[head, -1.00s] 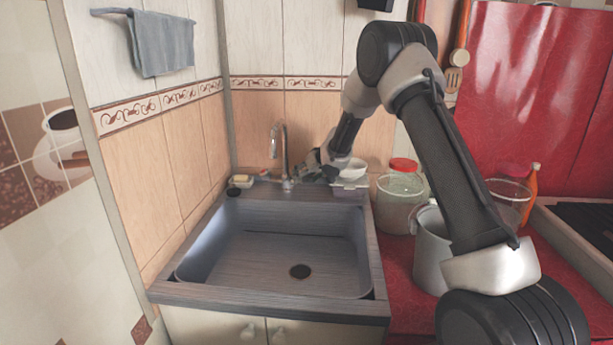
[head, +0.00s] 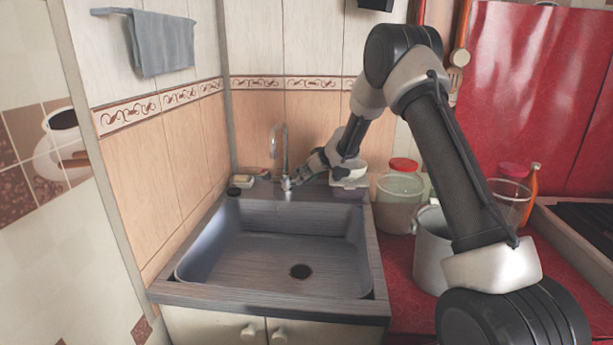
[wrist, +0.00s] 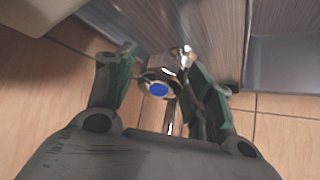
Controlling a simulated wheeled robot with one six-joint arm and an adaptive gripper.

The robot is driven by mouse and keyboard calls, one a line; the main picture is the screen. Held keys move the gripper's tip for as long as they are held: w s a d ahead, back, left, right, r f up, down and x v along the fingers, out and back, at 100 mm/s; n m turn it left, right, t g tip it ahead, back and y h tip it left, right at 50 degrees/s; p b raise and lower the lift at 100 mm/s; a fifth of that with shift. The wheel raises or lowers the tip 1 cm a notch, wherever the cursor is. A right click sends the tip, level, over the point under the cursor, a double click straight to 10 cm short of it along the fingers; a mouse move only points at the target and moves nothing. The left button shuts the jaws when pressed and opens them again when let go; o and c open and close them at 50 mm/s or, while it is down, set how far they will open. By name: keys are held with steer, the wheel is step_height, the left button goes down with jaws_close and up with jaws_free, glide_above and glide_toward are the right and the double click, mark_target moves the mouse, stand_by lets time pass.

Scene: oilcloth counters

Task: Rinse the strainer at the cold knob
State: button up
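The tap (head: 285,150) stands at the back of the sink. In the wrist view the cold knob (wrist: 157,89), with its blue cap, lies between the two green fingers of my gripper (wrist: 158,88). The fingers are apart, with a clear gap on the left finger's side; the right finger is nearer the knob. In the head view my gripper (head: 296,182) is at the right side of the tap base and hides the knob. I cannot make out a strainer; a white bowl-like thing (head: 358,172) stands behind my wrist, partly hidden. No water stream is visible.
The sink basin (head: 240,255) is empty, with a dark drain. A soap dish (head: 242,181) sits at the back left. Glass jars (head: 397,203), a metal pot (head: 432,255) and an orange bottle (head: 531,190) crowd the red counter on the right, near my arm.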

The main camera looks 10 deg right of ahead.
stand_by(0.3)
step_height(320, 180, up, 10)
steer(key=shift+f, duration=0.1)
stand_by(0.3)
